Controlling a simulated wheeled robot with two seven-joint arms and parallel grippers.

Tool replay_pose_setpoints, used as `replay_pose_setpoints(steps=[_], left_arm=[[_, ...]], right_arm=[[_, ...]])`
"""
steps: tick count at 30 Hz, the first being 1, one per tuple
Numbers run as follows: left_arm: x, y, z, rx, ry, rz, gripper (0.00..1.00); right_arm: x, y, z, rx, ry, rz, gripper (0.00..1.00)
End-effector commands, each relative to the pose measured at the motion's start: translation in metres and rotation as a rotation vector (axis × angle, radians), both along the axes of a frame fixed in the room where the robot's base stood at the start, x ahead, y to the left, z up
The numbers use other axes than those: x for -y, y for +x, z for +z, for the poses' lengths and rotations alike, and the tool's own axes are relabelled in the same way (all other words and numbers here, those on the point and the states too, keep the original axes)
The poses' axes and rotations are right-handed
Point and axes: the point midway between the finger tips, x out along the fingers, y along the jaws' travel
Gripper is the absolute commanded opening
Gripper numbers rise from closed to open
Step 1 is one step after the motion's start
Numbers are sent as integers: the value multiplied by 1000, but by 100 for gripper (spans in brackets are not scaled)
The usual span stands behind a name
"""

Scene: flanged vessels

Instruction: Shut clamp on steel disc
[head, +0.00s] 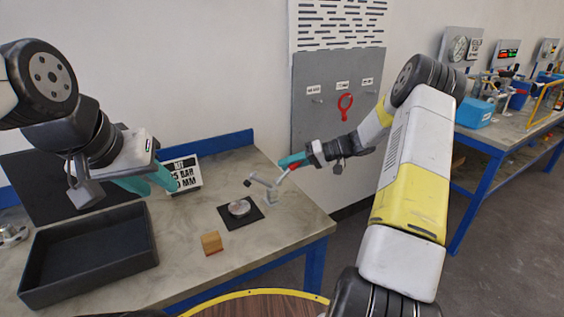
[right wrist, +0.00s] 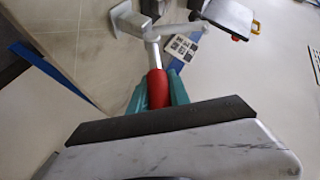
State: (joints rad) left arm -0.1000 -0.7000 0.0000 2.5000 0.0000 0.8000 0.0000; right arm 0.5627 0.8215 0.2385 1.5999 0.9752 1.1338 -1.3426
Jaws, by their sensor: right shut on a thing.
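The grey clamp (head: 271,192) stands on the table beside the steel disc (head: 239,208), which lies on a black square pad (head: 256,214). The clamp's arm reaches left, and its dark tip (head: 247,183) appears raised above the disc, with a gap. My right gripper (head: 291,161) is shut on the clamp's red handle (right wrist: 157,88), which lies between the teal fingers in the right wrist view. The clamp's base (right wrist: 130,18) also shows there; the disc does not. My left gripper (head: 148,184) hangs empty above the table, its teal fingers apart.
A black tray (head: 150,240) stands at the table's left front. A wooden block (head: 211,243) sits in front of the pad. A printed sign (head: 186,173) stands behind. A grey wall panel (head: 330,110) with a red hook rises behind my right gripper. The table's right end is clear.

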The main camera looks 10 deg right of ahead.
Motion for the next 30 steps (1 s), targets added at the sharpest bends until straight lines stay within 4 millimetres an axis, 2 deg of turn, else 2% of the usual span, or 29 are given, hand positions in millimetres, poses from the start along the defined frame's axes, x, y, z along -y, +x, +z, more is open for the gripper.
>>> replay_pose_setpoints(steps=[15, 30], left_arm=[[0, 0, 0, 0, 0, 0, 36], [0, 0, 0, 0, 0, 0, 36]], right_arm=[[-26, -10, 21, 172, -466, 3, 0], [-49, -17, 24, 296, -805, 4, 0]])
